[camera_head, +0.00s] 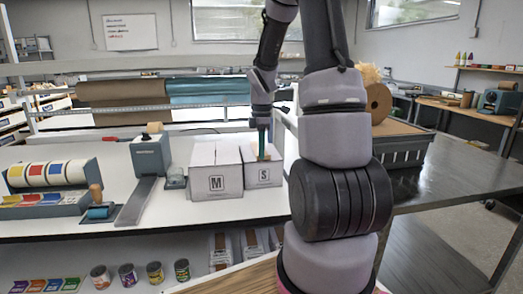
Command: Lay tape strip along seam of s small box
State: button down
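The small box (264,174), white and marked S, stands on the white table just right of a larger white box (217,183) marked M. My gripper (263,147) points down at the top of the small box, near its middle. A thin greenish and brown piece shows at the fingertips, but it is too small to tell whether it is a tape strip or part of the fingers. The seam is too small to make out. My own arm fills the middle right and hides the table to the right of the small box.
A grey tape dispenser (151,158) stands left of the M box. A rack of coloured rolls (47,173) and a blue-roll hand tool (98,212) are farther left. A dark crate (403,152) stands behind my arm. White table shows in front of the boxes.

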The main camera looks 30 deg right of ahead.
jog(key=shift+f, duration=0.1)
jog(key=c, duration=1)
grip_release()
jog(key=shift+r, duration=2.2)
